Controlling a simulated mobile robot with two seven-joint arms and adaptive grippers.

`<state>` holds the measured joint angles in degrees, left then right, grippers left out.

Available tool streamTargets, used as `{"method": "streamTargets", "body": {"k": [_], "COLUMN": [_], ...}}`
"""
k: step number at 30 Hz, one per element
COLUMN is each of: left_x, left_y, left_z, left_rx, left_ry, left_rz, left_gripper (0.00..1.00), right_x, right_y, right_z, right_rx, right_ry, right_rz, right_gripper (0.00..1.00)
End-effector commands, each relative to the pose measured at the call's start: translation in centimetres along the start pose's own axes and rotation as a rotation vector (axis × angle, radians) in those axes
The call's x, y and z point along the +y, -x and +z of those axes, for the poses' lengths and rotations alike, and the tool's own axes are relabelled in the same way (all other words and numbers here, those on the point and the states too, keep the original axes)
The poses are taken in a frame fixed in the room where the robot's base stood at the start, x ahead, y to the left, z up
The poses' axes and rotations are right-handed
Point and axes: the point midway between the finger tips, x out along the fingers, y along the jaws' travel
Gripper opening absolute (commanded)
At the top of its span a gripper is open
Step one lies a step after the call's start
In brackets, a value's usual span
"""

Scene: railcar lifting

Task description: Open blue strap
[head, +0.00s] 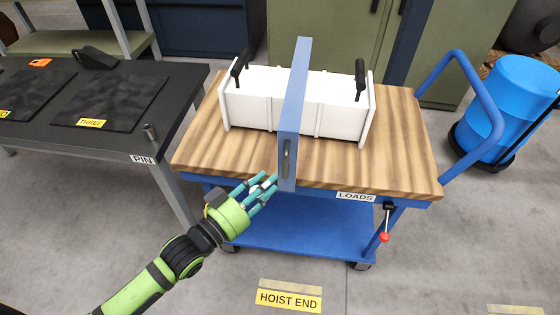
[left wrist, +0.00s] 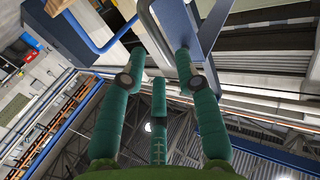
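The blue strap (head: 297,95) is a flat band running over the white load box (head: 338,108) and down its near side. A dark upright handle (head: 286,157) sits on the strap's near face. My left gripper (head: 265,184) is just left of the strap's lower end, below the handle, with its teal fingers spread. In the left wrist view, the fingers (left wrist: 160,75) are apart, and a blue panel (left wrist: 208,22), which appears to be the strap, is close to their tips. I cannot tell whether a finger touches it. My right gripper is out of view.
The box stands on a wooden-topped blue cart (head: 410,165) labelled LOADS. A red-knobbed lever (head: 385,237) hangs at its front right. A black table (head: 120,140) is to the left, and a blue barrel (head: 505,105) to the right. Floor in front is clear.

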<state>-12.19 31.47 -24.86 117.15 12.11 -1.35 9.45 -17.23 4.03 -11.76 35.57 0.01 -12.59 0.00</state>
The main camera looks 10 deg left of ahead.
Motion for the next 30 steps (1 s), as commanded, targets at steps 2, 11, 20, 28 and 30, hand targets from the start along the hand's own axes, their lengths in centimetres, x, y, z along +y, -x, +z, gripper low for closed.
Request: {"method": "streamTargets", "body": {"k": [2, 11, 20, 28, 30], "left_x": [0.1, 0.1, 0.1, 0.1, 0.1], "left_y": [-0.6, -5.1, -7.0, -7.0, -7.0], "left_z": [-0.4, -0.5, -0.3, -0.3, -0.2], "left_rx": [0.008, 0.008, 0.005, 0.004, 0.004], "left_ry": [0.001, -0.002, -0.002, -0.002, -0.002], "left_rz": [0.004, 0.003, 0.003, 0.002, 0.002], "left_gripper": [0.32, 0.32, 0.32, 0.0, 0.0], "right_x": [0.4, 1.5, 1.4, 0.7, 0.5], "right_y": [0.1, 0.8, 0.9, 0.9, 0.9], "right_z": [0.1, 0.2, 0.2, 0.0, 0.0], "right_rx": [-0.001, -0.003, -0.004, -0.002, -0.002], "right_ry": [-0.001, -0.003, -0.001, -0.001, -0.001], "right_rz": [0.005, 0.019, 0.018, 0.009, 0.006], "right_gripper": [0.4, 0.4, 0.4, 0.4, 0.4]}}
